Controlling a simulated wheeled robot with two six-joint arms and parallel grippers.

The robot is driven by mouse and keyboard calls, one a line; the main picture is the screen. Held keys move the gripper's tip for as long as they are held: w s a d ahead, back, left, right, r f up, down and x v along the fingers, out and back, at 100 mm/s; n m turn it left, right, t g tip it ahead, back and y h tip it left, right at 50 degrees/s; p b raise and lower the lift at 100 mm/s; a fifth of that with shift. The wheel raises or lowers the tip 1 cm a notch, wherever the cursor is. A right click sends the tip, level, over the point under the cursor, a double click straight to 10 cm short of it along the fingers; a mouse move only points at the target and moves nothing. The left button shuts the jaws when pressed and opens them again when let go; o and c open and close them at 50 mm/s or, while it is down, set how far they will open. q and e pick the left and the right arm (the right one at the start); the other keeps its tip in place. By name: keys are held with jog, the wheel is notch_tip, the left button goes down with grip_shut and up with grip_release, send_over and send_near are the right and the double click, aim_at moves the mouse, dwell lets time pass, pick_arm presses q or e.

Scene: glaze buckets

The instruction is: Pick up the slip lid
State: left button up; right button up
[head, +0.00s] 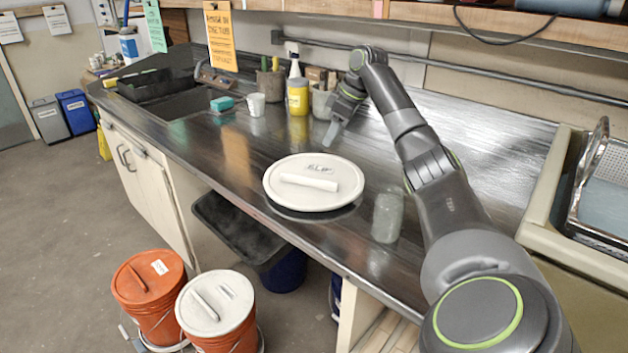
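The slip lid (290,200) is a round off-white lid with a raised bar handle and dark handwriting that looks like "SLIP". It lies flat near the front edge of the dark counter (240,150), handle side up. My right arm reaches in from the lower right over the counter. My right gripper (332,135) points down beyond the lid, toward the back of the counter, apart from the lid. Its fingers are seen nearly edge-on, so their opening is unclear. Nothing shows held in it. My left gripper is not in view.
A glass jar (387,217) stands right of the lid. A yellow container (298,97), white cup (256,104) and teal sponge (222,104) are further back. Orange-lidded (148,277) and white-lidded (215,303) buckets stand on the floor.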

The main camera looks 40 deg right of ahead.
jog(key=a+x, duration=0.1)
jog(key=x, duration=0.3)
jog(key=p, duration=0.1)
send_over(310, 177)
jog(key=s+d, duration=0.2)
notch_tip(310, 177, down, 4)
jog(key=shift+f, duration=0.1)
jog(key=shift+w+a+f, duration=0.1)
jog(key=shift+a+f, duration=0.15)
jog(key=shift+f, duration=0.1)
jog(key=shift+a+f+p, duration=0.2)
jog(key=shift+f+p, duration=0.1)
jog(key=shift+p, duration=0.05)
jog(key=p+x, duration=0.1)
jog(key=x, duration=0.3)
jog(key=shift+a+f, duration=0.15)
jog(key=shift+a, duration=0.05)
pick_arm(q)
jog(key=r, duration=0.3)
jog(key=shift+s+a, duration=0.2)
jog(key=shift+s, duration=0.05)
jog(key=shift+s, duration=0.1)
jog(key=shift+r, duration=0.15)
pick_arm(e)
jog(key=shift+f, duration=0.1)
grip_shut()
